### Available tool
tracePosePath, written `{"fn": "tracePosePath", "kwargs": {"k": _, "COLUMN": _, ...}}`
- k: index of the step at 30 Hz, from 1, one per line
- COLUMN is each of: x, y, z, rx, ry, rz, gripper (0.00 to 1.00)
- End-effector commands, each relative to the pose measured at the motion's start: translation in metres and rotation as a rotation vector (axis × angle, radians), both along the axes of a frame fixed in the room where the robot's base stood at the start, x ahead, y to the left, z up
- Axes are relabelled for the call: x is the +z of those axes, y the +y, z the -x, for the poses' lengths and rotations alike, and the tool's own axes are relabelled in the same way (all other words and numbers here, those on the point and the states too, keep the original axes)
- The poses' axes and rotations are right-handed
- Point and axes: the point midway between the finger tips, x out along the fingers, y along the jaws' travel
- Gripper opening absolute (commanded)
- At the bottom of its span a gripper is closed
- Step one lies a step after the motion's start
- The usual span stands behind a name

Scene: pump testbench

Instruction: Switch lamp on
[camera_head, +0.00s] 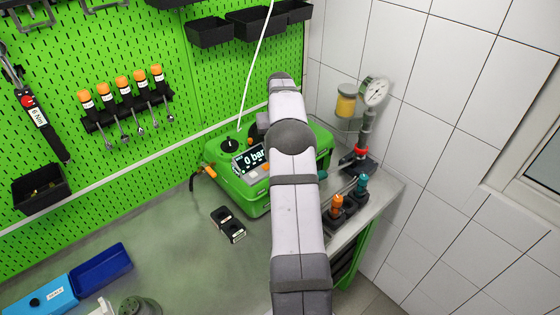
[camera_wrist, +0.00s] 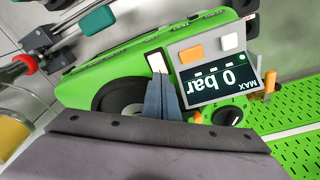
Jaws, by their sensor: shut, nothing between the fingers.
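The green pump testbench unit (camera_head: 240,190) stands on the bench; its screen (camera_head: 248,160) reads "0 bar". In the wrist view, the unit (camera_wrist: 130,40) has an orange button (camera_wrist: 190,53) and a white button (camera_wrist: 229,41) beside the screen (camera_wrist: 218,86). A small white rectangular part in a dark frame (camera_wrist: 155,60) lies right at my fingertips. My gripper (camera_wrist: 161,76) is shut and empty, its tips close to or touching that part; I cannot tell which. In the head view my arm hides the gripper. I cannot make out a lit lamp.
A black knob (camera_head: 230,145) and a white cable are on the unit's top. A pressure gauge (camera_head: 375,92) stands behind right. Orange and teal fittings (camera_head: 337,207) sit at the right edge.

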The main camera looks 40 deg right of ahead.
Motion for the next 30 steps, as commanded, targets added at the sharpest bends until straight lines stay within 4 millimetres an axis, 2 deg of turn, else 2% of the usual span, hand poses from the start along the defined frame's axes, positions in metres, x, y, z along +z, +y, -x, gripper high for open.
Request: {"fn": "tracePosePath", "kwargs": {"k": 30, "x": -0.014, "y": 0.0, "z": 0.0, "rx": 0.0, "ry": 0.001, "rz": -0.001, "gripper": 0.0}}
